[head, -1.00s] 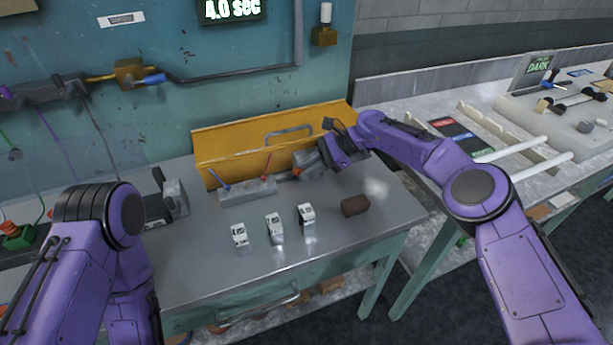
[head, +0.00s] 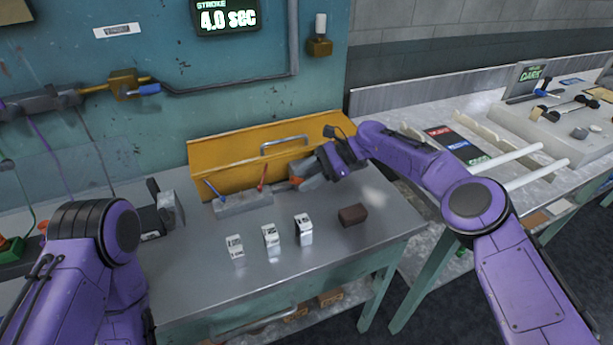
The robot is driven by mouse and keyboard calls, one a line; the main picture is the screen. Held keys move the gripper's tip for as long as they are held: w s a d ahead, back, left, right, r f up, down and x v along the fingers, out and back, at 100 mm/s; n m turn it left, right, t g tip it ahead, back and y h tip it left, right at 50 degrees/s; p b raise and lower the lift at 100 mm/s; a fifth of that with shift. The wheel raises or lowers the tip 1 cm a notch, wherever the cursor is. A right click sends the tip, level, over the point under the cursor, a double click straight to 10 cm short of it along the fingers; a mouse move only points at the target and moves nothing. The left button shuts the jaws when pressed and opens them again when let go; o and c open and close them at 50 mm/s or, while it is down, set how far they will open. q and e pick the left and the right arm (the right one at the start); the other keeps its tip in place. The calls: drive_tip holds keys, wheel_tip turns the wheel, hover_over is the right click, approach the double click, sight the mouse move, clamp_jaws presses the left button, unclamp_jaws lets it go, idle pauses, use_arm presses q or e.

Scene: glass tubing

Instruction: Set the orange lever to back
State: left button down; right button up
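A grey lever block (head: 243,204) stands on the metal table in front of a yellow case. A blue-tipped lever (head: 213,190) and a red lever (head: 263,176) stick up from it. A small orange piece (head: 297,181), which looks like the orange lever, shows at the block's right end, right at my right gripper. My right gripper (head: 303,174) reaches in from the right, its grey fingers at or touching the orange piece. The fingers hide part of it, and I cannot tell if they grip it. My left arm shows at the left, its gripper out of view.
The yellow case (head: 225,166) stands close behind the levers. Several small white labelled blocks (head: 270,236) and a brown block (head: 353,215) sit in front. A grey device (head: 169,209) stands at left.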

drive_tip(key=s+b+v, duration=0.1)
drive_tip(key=b+v, duration=0.1)
drive_tip(key=v, duration=0.8)
drive_tip(key=shift+w+d, duration=0.2)
drive_tip(key=shift+w, duration=0.3)
drive_tip(key=shift+r, duration=0.15)
